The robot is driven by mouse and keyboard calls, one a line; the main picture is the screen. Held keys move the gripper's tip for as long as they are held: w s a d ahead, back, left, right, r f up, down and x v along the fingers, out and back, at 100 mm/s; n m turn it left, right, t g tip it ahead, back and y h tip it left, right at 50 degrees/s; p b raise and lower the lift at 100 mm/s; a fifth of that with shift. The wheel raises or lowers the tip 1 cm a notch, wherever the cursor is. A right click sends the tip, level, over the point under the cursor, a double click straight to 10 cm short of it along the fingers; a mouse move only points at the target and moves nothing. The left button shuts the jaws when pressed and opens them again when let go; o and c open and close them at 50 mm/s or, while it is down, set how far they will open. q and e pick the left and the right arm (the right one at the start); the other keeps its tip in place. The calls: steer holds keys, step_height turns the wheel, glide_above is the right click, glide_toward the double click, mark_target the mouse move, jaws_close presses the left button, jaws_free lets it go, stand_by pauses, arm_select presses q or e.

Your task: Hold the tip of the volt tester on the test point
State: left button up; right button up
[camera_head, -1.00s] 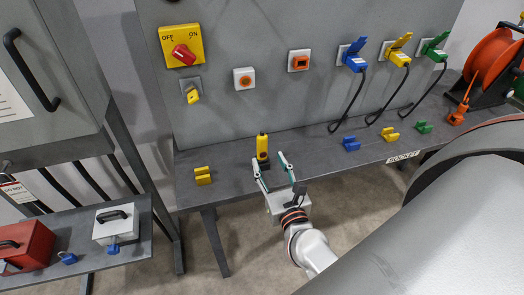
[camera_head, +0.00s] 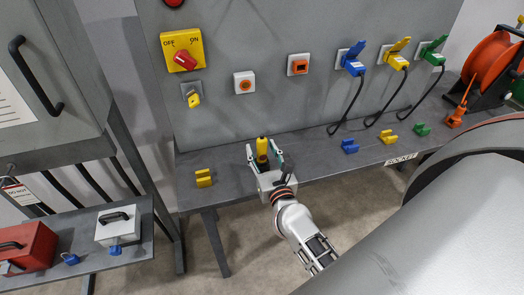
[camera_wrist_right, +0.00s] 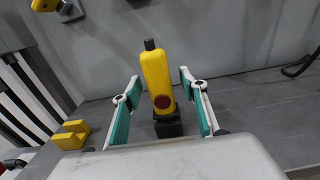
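The volt tester (camera_head: 262,147) is yellow with a black tip and stands upright in a black holder on the grey bench. In the right wrist view the tester (camera_wrist_right: 156,75) shows a dark red round spot on its body. My right gripper (camera_head: 263,150) is open, with one finger on each side of the tester. The wrist view shows a gap between each finger and the tester. No test point is labelled; a white plate with an orange round centre (camera_head: 244,82) and one with an orange square (camera_head: 298,64) are on the panel. My left gripper is out of view.
A yellow switch box with a red knob (camera_head: 181,57) is on the panel. Blue, yellow and green plugs (camera_head: 354,66) have hanging black cables. A yellow bracket (camera_head: 203,178) lies left of the tester. A large grey cylinder fills the lower right.

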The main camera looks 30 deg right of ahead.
jaws_close()
